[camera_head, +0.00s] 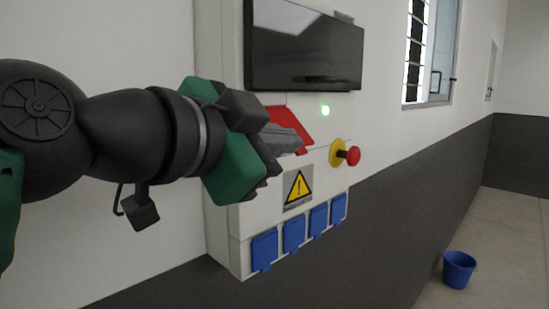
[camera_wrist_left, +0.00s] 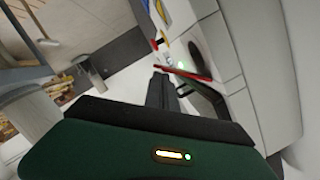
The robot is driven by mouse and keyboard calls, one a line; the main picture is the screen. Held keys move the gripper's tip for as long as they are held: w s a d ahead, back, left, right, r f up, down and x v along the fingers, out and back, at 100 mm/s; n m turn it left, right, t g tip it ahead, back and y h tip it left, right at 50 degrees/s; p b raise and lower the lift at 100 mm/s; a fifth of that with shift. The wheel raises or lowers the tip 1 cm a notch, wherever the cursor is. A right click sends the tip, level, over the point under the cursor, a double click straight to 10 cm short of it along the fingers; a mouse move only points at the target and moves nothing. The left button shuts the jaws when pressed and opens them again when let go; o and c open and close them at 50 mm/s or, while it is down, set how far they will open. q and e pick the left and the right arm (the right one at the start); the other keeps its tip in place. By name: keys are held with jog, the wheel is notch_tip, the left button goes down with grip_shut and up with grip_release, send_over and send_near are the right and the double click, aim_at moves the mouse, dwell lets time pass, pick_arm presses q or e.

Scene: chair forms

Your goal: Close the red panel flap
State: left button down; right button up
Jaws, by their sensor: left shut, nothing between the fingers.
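The red panel flap (camera_head: 292,120) is on the front of a white wall box, below a dark screen. It also shows in the left wrist view as a thin red edge (camera_wrist_left: 192,74) just beyond my fingers. My left gripper (camera_head: 298,143) is shut and empty, with its fingertips at the flap's lower part, and it hides some of the flap. In the left wrist view, the fingers (camera_wrist_left: 162,88) lie close to the red edge. I cannot tell whether they touch it. My right gripper is not in view.
The white box (camera_head: 234,244) bears a dark screen (camera_head: 305,48), a red stop button (camera_head: 353,156) on a yellow base, a warning sign (camera_head: 298,188) and several blue socket covers (camera_head: 293,234). A blue bucket (camera_head: 458,270) stands on the floor at right. The floor around it is clear.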

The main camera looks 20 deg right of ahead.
pick_arm(q)
jog(key=shift+w+d+f+m+t+b, duration=0.55)
jog(key=shift+w+f+m+t+b, duration=0.45)
jog(key=shift+w+f+m+b, duration=2.35)
jog(key=b+v, duration=0.8)
jog(key=v, duration=1)
jog(key=shift+s+a+r+m+h, duration=0.15)
jog(key=shift+s+r+m+h, duration=0.1)
jog(key=shift+r+m+h, duration=0.15)
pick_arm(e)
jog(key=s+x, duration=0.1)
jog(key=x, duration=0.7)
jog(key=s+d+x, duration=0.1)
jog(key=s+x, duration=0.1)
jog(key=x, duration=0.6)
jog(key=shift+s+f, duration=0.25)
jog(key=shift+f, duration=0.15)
